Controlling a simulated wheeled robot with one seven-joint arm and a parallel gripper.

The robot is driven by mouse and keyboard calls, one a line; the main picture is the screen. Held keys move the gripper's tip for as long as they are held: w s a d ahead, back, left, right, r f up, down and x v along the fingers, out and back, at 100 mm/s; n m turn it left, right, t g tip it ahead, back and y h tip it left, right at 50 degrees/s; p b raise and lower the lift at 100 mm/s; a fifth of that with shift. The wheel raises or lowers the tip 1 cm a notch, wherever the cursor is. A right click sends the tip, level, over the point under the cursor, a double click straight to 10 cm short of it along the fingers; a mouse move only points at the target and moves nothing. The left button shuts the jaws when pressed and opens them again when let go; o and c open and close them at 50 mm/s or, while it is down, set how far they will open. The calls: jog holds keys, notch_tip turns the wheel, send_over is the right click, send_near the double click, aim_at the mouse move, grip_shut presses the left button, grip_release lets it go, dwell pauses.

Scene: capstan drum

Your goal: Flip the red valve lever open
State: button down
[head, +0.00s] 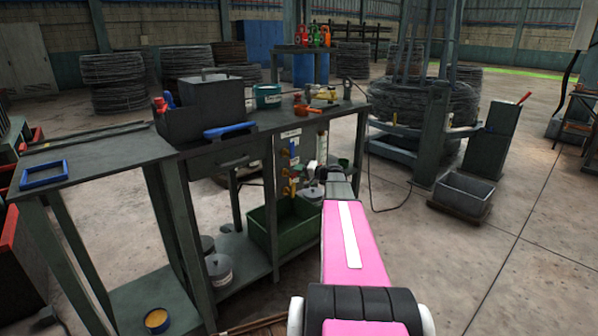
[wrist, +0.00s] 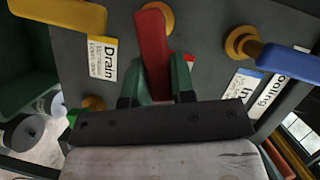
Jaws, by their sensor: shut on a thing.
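The red valve lever (wrist: 152,42) stands in the middle of the wrist view, with its upper end pointing up in the picture. My gripper (wrist: 160,77) is shut on it, with a green fingertip on each side of the lever. In the head view my arm reaches to the valve panel (head: 283,158) under the bench, and the red lever cannot be made out there.
A yellow lever (wrist: 69,15) by a "Drain" label is left of the red one. A blue lever (wrist: 291,61) on a brass valve is close on the right. In the head view a green bin (head: 285,228) stands below the panel, and the bench top (head: 95,150) is above.

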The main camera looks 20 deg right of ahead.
jog(key=shift+d+f+m+t+y, duration=0.15)
jog(key=shift+f+m+y, duration=0.25)
jog(key=shift+m, duration=0.5)
jog(key=shift+f+m+t+y, duration=0.3)
jog(key=shift+f+m, duration=0.2)
jog(key=shift+m, duration=0.4)
jog(key=c, duration=1)
grip_release()
jog(key=shift+o, duration=0.2)
jog(key=shift+d, duration=0.1)
jog(key=v, duration=1)
jog(key=shift+s+d, duration=0.15)
jog(key=shift+s, duration=0.1)
jog(key=shift+f, duration=0.1)
